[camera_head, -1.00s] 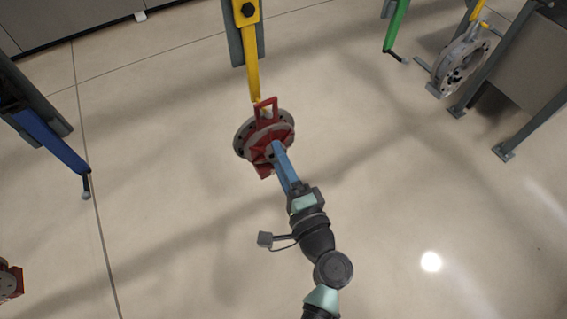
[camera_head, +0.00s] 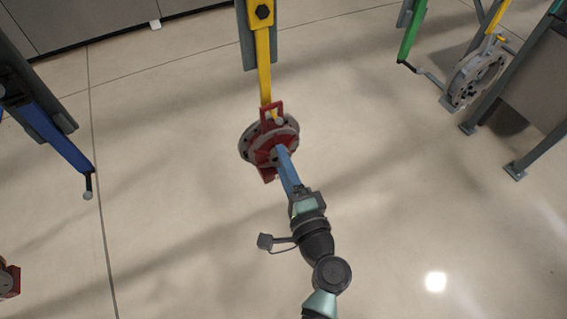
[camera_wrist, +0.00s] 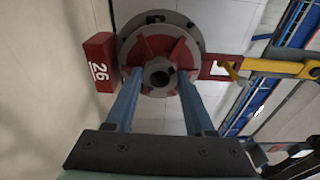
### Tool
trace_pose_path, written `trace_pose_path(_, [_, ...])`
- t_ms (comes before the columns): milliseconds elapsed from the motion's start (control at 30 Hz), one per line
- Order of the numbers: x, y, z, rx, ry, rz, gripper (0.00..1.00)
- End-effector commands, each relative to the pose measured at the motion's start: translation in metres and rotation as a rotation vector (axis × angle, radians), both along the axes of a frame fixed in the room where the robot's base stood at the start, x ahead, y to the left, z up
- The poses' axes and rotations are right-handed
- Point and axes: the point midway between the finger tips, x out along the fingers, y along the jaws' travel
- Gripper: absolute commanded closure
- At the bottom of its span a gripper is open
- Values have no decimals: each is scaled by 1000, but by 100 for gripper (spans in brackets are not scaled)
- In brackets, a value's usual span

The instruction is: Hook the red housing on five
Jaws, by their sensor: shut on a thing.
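The red housing (camera_head: 264,157) is a grey round flange with a red ribbed body and a red rectangular loop. My gripper (camera_head: 281,151) is shut on it at the hub, also in the wrist view (camera_wrist: 159,78). The loop points up toward the yellow hook (camera_head: 264,75), whose pale tip shows at the loop in the head view. In the wrist view the yellow hook (camera_wrist: 270,66) reaches the loop from the right. Its bent end overlaps the loop there; whether the loop bears on it I cannot tell. No hook number is legible.
A blue hook (camera_head: 60,145) hangs empty at left. A green hook (camera_head: 411,35) hangs at upper right, beside a grey round housing (camera_head: 473,78) near grey frame legs. Part of another red object (camera_head: 8,279) shows at lower left. The floor between is clear.

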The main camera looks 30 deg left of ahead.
Motion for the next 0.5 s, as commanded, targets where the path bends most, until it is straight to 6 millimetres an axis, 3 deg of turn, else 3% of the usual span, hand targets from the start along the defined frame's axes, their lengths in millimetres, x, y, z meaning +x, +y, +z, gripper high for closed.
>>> trace_pose_path(367, [1, 0, 5, 6, -8, 1, 100])
trace_pose_path(400, [1, 0, 5, 6, -8, 1, 40])
trace_pose_path(500, [1, 0, 5, 5, -8, 1, 22])
